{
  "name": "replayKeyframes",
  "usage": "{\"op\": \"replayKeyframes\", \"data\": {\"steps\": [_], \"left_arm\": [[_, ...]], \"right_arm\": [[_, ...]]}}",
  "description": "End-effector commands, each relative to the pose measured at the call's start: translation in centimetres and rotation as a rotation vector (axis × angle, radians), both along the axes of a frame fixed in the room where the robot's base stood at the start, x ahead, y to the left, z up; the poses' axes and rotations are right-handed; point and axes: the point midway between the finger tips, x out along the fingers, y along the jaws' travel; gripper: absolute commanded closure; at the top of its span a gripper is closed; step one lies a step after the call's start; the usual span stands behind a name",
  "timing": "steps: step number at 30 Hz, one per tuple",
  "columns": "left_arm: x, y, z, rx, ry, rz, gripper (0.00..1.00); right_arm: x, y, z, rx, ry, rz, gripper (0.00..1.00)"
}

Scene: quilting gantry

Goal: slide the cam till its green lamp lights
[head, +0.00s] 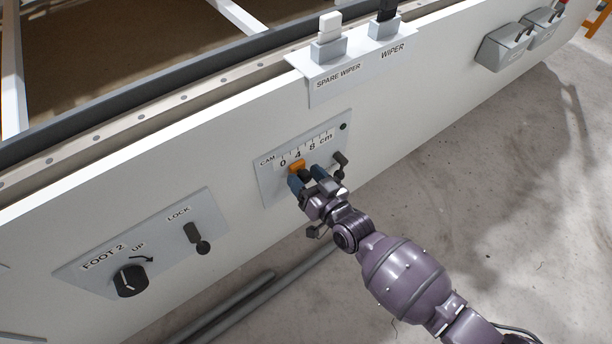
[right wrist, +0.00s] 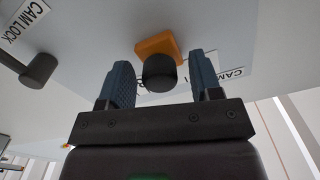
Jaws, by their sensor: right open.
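The cam slider is an orange piece (head: 297,165) with a black knob (right wrist: 160,73), on the grey CAM panel (head: 264,183). It stands near the 4 on the printed 0–4–8 cm scale. A small round lamp (head: 343,126) at the panel's upper right looks dark, with no green glow. My right gripper (head: 307,178) is open at the knob. In the right wrist view its blue fingers (right wrist: 163,65) stand on either side of the knob, with visible gaps. My left gripper is not in view.
The cam lock lever (head: 340,160) is just right of my right gripper. A FOOT 2 panel (head: 75,277) with a dial and lock lever is at lower left. The wiper holders (head: 328,50) stand above on the rail. Open floor (head: 480,190) lies to the right.

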Motion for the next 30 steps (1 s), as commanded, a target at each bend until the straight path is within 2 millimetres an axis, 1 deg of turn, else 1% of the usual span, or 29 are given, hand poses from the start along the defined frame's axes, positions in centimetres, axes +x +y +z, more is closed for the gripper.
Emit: {"op": "replayKeyframes", "data": {"steps": [9, 11, 18, 21, 30], "left_arm": [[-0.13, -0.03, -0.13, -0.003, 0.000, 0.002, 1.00], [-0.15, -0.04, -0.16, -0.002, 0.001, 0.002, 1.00], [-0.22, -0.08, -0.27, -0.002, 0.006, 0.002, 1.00], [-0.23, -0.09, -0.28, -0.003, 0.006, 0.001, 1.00], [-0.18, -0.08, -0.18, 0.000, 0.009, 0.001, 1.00]], "right_arm": [[0.22, 0.12, 0.08, 0.001, -0.001, 0.000, 0.42], [0.21, 0.12, 0.07, 0.001, -0.001, 0.000, 0.49], [0.20, 0.10, 0.06, 0.001, -0.001, 0.000, 0.86], [0.20, 0.10, 0.05, 0.001, -0.001, 0.000, 1.00], [0.57, -0.39, 0.16, -0.001, -0.002, 0.000, 1.00]]}}
